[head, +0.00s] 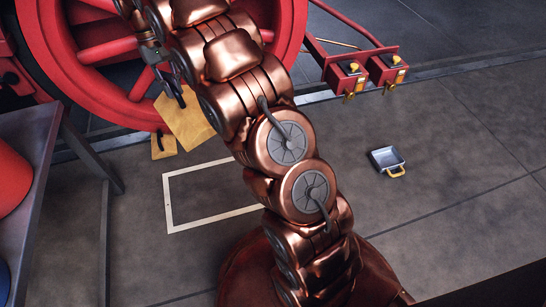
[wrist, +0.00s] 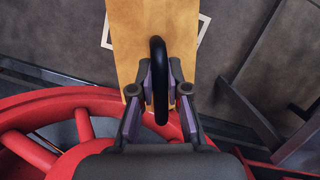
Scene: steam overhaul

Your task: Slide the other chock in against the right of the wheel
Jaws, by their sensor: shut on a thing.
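The large red wheel (head: 100,50) stands at the upper left of the head view, and its rim and spokes (wrist: 50,125) fill the lower left of the wrist view. My gripper (wrist: 160,100) is shut on the black loop handle (wrist: 159,60) of a yellow wooden chock (wrist: 135,35). In the head view this chock (head: 188,122) hangs below my gripper (head: 174,88), in front of the wheel's lower right rim. Whether it touches the wheel or floor I cannot tell. A second yellow chock (head: 163,146) sits low by the wheel, just left of the held one.
A white outlined rectangle (head: 168,205) is marked on the grey floor. A small tray with a yellow handle (head: 385,158) lies to the right. Red boxes with yellow tops (head: 350,75) stand beyond the wheel. A metal table (head: 40,150) is at the left.

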